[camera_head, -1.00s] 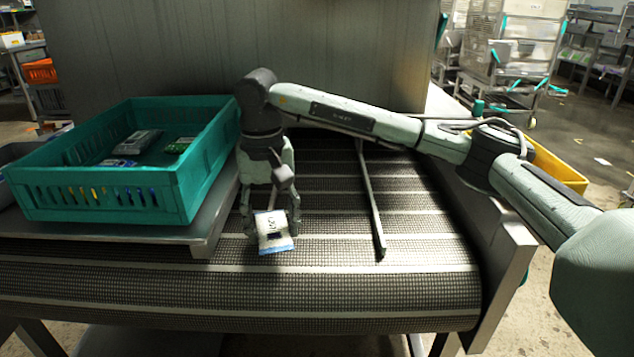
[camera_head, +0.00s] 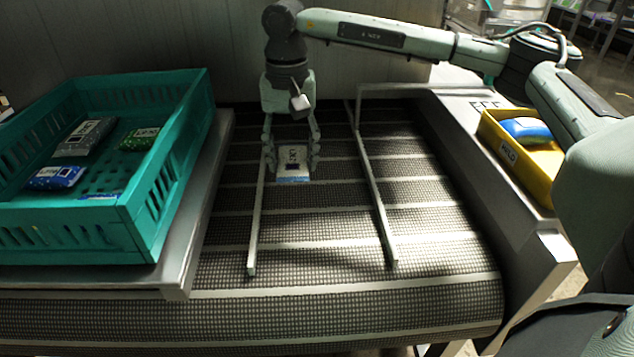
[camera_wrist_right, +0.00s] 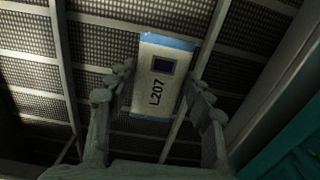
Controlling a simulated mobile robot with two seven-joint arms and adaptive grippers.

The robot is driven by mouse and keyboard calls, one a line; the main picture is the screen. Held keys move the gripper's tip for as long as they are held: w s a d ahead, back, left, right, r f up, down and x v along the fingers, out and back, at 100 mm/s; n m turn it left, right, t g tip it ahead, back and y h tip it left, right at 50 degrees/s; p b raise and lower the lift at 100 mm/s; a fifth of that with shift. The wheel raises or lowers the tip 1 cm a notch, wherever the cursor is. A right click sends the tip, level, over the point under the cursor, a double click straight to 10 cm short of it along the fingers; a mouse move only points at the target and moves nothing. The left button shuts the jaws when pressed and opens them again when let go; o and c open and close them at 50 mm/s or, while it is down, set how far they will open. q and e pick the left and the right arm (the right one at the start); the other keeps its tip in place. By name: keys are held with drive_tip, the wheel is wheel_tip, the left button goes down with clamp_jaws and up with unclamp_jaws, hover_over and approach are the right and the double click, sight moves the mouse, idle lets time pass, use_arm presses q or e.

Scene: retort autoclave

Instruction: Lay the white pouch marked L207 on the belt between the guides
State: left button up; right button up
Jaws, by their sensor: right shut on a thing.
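The white pouch (camera_head: 293,163) with blue ends is held in my right gripper (camera_head: 292,160) over the far part of the belt. The belt (camera_head: 330,225) is dark mesh with pale cross strips. The left guide (camera_head: 256,220) and right guide (camera_head: 377,200) are thin metal rails along it. The pouch appears between them, nearer the left guide. Whether it touches the belt I cannot tell. My left gripper is not in view.
A teal crate (camera_head: 150,190) on a metal shelf at the left holds several pouches, among them a grey one (camera_head: 84,138), a green one (camera_head: 139,139) and a blue one (camera_head: 55,178). A yellow bin (camera_head: 515,160) with a blue item stands at the right. The near belt is clear.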

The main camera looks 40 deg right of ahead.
sight(317, 200)
drive_tip(key=s+d+f, duration=0.2)
drive_tip(key=d, duration=0.1)
drive_tip(key=shift+s+d+f, duration=0.3)
drive_tip(key=shift+s+f, duration=0.1)
wheel_tip(317, 200, down, 3)
drive_tip(key=shift+f+p, duration=0.15)
drive_tip(key=shift+p, duration=0.2)
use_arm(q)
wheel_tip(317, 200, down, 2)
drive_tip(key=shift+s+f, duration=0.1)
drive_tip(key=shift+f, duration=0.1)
use_arm(e)
drive_tip(key=shift+f, duration=0.35)
drive_tip(key=shift+f, duration=0.1)
drive_tip(key=o, duration=1.2)
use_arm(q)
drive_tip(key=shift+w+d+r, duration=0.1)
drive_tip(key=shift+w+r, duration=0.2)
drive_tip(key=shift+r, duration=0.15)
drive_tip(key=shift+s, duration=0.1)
